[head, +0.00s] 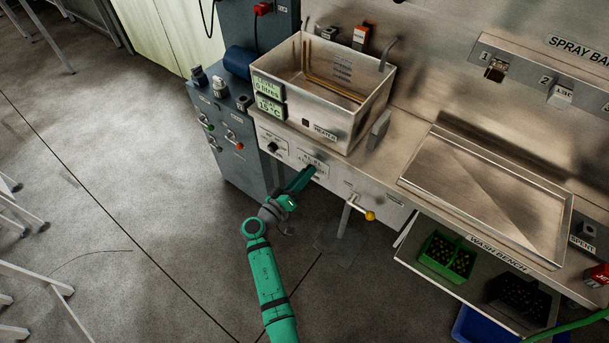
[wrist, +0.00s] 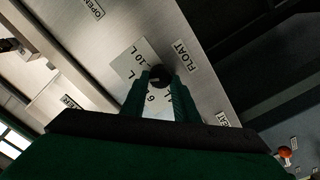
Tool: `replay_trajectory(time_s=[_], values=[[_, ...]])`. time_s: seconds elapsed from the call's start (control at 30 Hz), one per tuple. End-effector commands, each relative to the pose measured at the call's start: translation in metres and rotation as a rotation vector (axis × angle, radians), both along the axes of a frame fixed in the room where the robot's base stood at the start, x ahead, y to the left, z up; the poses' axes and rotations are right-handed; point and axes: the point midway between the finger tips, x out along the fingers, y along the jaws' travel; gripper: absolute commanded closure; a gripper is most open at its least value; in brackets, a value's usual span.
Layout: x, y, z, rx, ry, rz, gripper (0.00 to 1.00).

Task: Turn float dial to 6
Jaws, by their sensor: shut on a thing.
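The float dial (wrist: 159,75) is a small black knob on a pale scale plate (wrist: 128,62) beside the FLOAT label (wrist: 185,55) in the wrist view. In the head view, my gripper (head: 306,174) reaches the front panel (head: 340,180) below the basin. The dial's pointer cannot be made out.
A steel basin (head: 350,115) with litre and temperature displays stands above the panel. Another knob (head: 273,147) is left of my gripper; a yellow-knobbed lever (head: 369,215) projects at right. The wash bench tray (head: 490,190) lies farther right.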

Motion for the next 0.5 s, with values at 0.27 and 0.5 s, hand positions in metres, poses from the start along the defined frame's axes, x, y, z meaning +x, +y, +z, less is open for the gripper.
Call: replay_trajectory(time_s=[0.27,0.5], values=[[0.0,0.0019,-0.0017,-0.211,0.155,0.004,0.95],[0.0002,0.0023,-0.0025,-0.395,0.288,0.004,0.95]])
